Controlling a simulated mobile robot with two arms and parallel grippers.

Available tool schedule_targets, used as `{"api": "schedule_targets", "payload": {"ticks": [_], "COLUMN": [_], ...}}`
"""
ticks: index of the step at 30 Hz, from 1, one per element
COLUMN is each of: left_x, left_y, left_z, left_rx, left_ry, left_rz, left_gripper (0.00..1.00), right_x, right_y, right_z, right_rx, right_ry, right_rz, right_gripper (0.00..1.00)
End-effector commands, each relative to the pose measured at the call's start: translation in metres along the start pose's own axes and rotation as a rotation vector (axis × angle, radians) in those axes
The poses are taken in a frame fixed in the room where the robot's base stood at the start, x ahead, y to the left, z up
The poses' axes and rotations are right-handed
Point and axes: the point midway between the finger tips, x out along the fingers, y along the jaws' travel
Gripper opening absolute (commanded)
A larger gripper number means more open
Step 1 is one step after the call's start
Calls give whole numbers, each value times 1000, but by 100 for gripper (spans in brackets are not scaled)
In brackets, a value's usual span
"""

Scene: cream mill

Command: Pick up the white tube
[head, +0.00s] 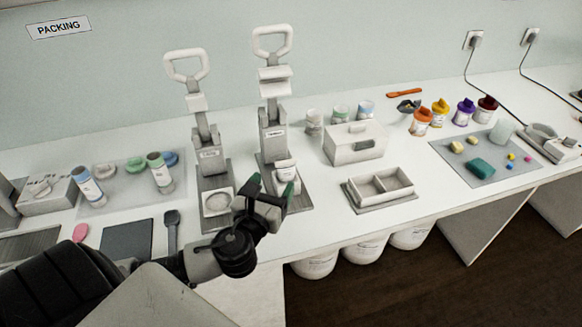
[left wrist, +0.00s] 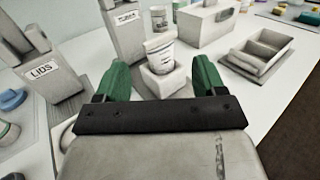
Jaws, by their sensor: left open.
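A white tube (head: 285,171) with a printed label stands upright in a pale square holder at the foot of the right-hand press. In the left wrist view the tube (left wrist: 160,52) rises from its holder (left wrist: 163,82), ahead of and between my fingers. My left gripper (head: 269,186) is open, its green fingers spread, just in front of the tube. In the left wrist view my left gripper (left wrist: 160,75) holds nothing; I cannot tell whether a finger touches the holder. My right gripper is not in view.
The left-hand press (head: 209,155), labelled LIDS, stands close to the left. The right-hand press (head: 271,110) rises behind the tube. A lidded box (head: 355,150) and a divided tray (head: 380,187) stand to the right. The counter's front edge is near; white buckets (head: 364,251) stand below.

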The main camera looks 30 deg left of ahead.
Motion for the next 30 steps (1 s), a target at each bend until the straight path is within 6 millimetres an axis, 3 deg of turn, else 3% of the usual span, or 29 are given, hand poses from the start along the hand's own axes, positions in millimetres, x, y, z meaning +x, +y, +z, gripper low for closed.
{"api": "schedule_targets", "payload": {"ticks": [6,9,19,30], "left_x": [34,41,83,93], "left_y": [0,0,1,1], "left_z": [2,1,1,-1], "left_rx": [-3,-4,-7,-6], "left_ry": [0,1,0,2], "left_rz": [2,2,2,1], "left_gripper": [70,70,70,67], "right_x": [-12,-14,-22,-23], "right_y": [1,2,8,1], "right_z": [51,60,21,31], "right_rx": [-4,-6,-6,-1], "right_ry": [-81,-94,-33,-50], "right_rz": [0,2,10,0], "right_gripper": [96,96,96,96]}}
